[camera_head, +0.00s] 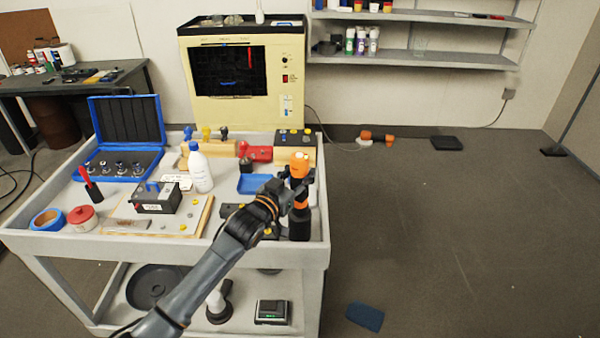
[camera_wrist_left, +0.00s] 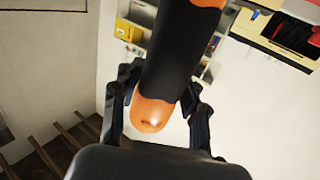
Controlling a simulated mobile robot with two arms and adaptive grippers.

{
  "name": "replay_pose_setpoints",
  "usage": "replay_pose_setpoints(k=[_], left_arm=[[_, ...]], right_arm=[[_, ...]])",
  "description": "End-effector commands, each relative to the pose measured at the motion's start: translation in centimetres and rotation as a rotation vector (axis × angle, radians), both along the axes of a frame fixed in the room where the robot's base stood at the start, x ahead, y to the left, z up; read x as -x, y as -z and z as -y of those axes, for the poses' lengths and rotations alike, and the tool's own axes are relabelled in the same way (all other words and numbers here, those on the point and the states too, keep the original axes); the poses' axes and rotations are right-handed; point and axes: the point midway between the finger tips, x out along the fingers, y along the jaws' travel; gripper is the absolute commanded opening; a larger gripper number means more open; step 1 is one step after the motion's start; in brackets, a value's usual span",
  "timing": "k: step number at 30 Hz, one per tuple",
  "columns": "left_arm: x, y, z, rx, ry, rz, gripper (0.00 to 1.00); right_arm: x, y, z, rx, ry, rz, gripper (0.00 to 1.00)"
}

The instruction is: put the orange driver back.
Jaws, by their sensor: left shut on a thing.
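The orange driver (camera_head: 299,165) has orange and black sections and stands roughly upright at the right side of the cart. My left gripper (camera_head: 295,194) is shut around it, hiding part of its middle. In the left wrist view the driver (camera_wrist_left: 172,58) runs between the two fingers, with a rounded orange end near the palm and a black body beyond. A wooden rack (camera_head: 212,147) at the back of the cart carries drivers with blue, yellow and dark handles. I cannot tell whether the driver's lower end touches the cart. My right gripper is not in view.
The cart (camera_head: 50,246) has raised edges. A white bottle (camera_head: 200,170), a black battery (camera_head: 157,197), a blue tray (camera_head: 258,183) and a red tool (camera_head: 257,153) stand on it. An open blue case (camera_head: 128,120) is at the back left. Open floor lies to the right.

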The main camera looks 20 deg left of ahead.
Motion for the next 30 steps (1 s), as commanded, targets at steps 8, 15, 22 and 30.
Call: replay_pose_setpoints(k=[8,15,22,30], left_arm=[[0.0,0.2,0.0,0.001,0.001,0.006,0.00],[0.0,0.3,0.0,0.001,0.000,0.004,0.70],[0.0,0.7,0.0,-0.001,0.000,-0.004,0.70],[2.2,0.7,-0.6,-0.001,0.000,-0.004,0.70]], right_arm=[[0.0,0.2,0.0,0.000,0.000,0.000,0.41],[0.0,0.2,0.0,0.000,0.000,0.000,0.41],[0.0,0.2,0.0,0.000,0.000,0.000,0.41],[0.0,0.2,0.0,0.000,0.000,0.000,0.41]])
